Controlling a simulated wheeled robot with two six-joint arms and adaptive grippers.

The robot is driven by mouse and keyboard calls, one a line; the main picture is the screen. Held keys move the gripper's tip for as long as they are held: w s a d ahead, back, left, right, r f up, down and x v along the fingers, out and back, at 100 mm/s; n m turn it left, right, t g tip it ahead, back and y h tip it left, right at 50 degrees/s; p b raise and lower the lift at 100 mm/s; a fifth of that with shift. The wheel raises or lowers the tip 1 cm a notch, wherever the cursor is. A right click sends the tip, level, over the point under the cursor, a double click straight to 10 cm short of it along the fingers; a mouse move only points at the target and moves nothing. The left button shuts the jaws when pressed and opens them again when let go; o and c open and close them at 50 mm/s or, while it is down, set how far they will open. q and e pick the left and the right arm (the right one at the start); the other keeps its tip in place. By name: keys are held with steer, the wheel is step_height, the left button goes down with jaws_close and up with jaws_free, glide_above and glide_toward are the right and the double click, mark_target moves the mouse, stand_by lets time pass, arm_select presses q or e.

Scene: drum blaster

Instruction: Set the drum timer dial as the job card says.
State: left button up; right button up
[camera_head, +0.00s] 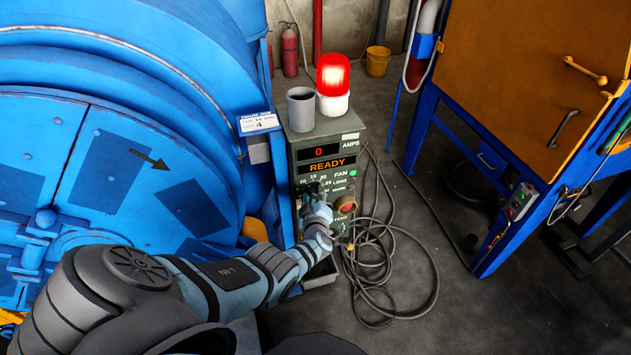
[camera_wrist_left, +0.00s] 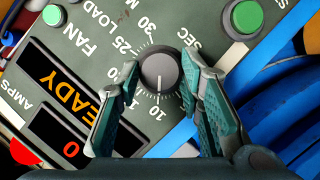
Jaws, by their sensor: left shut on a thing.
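The timer dial (camera_wrist_left: 159,70) is a round dark grey knob on the green control panel (camera_wrist_left: 165,20), ringed by white ticks and numbers. Its white pointer line aims down in the left wrist view, near the "10". My left gripper (camera_wrist_left: 161,72) is shut on the dial, one finger on each side; the fingers cover some of the scale. In the head view my left gripper (camera_head: 315,190) reaches the panel front and hides the dial. The job card (camera_head: 258,122) is a white label on the blue drum housing; a "4" shows, but its smaller text is hard to read.
The control box (camera_head: 322,132) bears a grey cup (camera_head: 301,108) and a lit red beacon (camera_head: 333,82). Its display (camera_head: 327,166) reads READY. A red knob (camera_head: 345,205) and green buttons (camera_wrist_left: 243,17) are near the dial. Cables (camera_head: 385,270) lie on the floor.

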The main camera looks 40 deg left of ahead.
arm_select(q)
steer(key=shift+f, duration=0.1)
steer(key=o, duration=1.1)
steer(key=shift+o, duration=0.2)
steer(key=v, duration=1.2)
